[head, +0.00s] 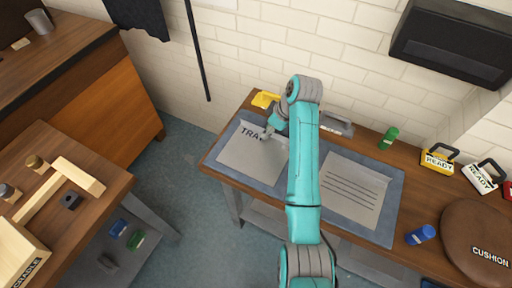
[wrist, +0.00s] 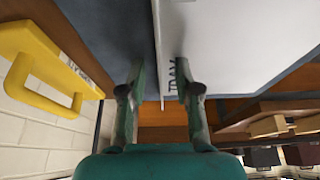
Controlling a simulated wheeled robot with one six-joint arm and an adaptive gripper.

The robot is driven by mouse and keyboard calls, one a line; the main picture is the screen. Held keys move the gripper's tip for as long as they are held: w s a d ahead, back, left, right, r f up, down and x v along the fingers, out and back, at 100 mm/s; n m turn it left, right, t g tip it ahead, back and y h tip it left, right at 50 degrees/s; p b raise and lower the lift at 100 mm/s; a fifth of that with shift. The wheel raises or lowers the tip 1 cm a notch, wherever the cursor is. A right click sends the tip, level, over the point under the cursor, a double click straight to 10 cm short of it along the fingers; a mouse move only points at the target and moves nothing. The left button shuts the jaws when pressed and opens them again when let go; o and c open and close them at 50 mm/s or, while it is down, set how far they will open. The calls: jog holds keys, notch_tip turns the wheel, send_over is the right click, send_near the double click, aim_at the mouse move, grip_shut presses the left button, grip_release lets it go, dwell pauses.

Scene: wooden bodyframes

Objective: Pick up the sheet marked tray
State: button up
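The sheet marked TRAY (head: 250,163) is light grey and lies on the left part of a blue-grey mat on the wooden bench. Its lettering shows at its upper edge in the head view, partly covered by my gripper (head: 269,131). In the wrist view the sheet (wrist: 225,40) has a thin raised edge strip between my two fingers. My gripper (wrist: 160,85) is open, with one finger on each side of that strip and visible gaps to it. Whether either finger touches the sheet is hard to tell.
A second sheet with printed lines (head: 345,192) lies to the right on the mat (head: 390,225). A yellow handled item (head: 265,99) stands at the bench's back edge, close to my gripper; it also shows in the wrist view (wrist: 45,65). A green cylinder (head: 389,138) stands farther right.

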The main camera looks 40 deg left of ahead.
grip_shut()
jog(key=shift+r, duration=0.2)
